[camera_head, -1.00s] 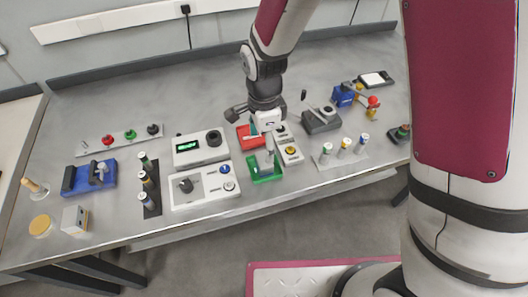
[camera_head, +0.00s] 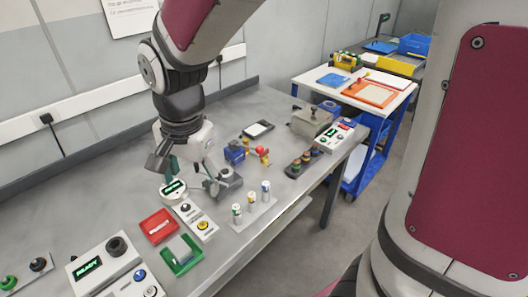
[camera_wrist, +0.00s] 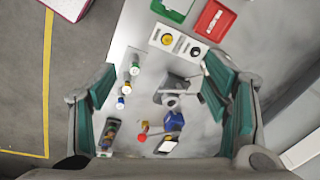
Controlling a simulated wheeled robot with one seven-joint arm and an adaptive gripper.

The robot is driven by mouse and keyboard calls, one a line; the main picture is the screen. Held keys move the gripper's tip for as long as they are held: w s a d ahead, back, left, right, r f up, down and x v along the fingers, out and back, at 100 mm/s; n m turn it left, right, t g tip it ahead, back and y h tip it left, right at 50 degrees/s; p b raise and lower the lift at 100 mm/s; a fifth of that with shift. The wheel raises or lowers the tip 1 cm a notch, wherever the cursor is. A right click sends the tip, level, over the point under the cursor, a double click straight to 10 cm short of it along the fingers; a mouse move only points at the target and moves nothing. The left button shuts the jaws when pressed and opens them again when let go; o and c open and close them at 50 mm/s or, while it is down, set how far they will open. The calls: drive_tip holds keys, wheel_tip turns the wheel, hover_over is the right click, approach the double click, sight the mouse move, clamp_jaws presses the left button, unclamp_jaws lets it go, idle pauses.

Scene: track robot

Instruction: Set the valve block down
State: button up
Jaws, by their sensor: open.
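A blue block with a red ball and a yellow part (camera_head: 238,152), which looks like the valve block, rests on the grey bench (camera_head: 240,112). It also shows in the wrist view (camera_wrist: 172,121). My gripper (camera_head: 188,168) is above the bench, left of this block in the head view. In the wrist view my gripper (camera_wrist: 163,98) has its teal-lined fingers wide apart, with nothing held between them. A green tray (camera_head: 195,262) with a grey piece (camera_head: 180,247) in it stands near the front edge. A red tray (camera_head: 147,227) is beside it.
Several capped cylinders (camera_head: 251,203) stand near the front edge. A button box (camera_head: 187,209) is beside the trays. A blue trolley (camera_head: 358,178) is beyond the bench's right end.

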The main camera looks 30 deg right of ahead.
drive_tip(key=s+d+r+n+t, duration=0.3)
drive_tip(key=s+d+r+n, duration=0.6)
drive_tip(key=s, duration=0.5)
drive_tip(key=shift+d+r+n, duration=0.4)
drive_tip(key=shift+d+r, duration=0.15)
drive_tip(key=shift+d, duration=0.25)
drive_tip(key=shift+s, duration=0.1)
